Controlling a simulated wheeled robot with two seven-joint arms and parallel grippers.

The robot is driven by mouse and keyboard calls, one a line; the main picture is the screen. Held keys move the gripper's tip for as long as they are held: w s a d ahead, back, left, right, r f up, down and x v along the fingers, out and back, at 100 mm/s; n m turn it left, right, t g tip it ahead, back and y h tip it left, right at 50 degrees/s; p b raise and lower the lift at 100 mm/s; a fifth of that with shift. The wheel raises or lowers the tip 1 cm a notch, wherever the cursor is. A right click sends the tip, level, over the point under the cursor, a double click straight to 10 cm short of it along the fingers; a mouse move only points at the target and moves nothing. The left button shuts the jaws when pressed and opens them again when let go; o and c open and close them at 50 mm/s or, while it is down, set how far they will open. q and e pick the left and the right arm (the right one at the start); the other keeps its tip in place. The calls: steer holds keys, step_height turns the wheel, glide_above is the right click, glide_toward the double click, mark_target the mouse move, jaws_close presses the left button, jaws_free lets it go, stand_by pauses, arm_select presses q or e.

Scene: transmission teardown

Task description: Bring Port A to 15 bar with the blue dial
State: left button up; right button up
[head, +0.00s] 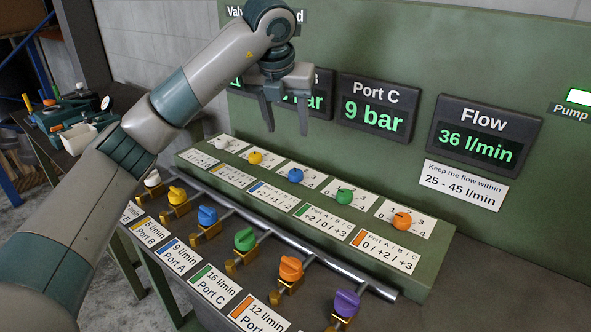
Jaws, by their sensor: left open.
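The blue dial (296,175) sits on the raised green panel between a yellow and a green dial. The small print on its label (269,194) is too small to read. My left gripper (286,122) is open and empty above and behind the dial, in front of the displays, not touching the dial. It hides the Port A display and most of the Port B display (322,98). The Port A reading cannot be read. The Port C display (374,108) shows 9 bar. The Flow display (483,136) shows 36 l/min. My right gripper is out of view.
White, yellow (255,157), green (344,196) and orange (402,220) dials share the panel. A front row of coloured valve knobs, including a blue one (207,215), lies along a pipe. A note (463,185) says keep flow within 25 - 45 l/min. A cluttered bench stands left.

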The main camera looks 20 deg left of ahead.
mark_target(296, 172)
arm_select(q)
steer(key=shift+f, duration=0.15)
steer(key=p+x, duration=0.2)
steer(key=x, duration=1.5)
steer(key=shift+f+p, duration=0.15)
steer(key=shift+p, duration=0.25)
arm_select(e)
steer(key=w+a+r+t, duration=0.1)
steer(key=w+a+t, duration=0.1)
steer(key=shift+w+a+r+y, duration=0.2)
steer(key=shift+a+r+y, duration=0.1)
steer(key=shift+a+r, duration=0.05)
arm_select(q)
steer(key=c, duration=1)
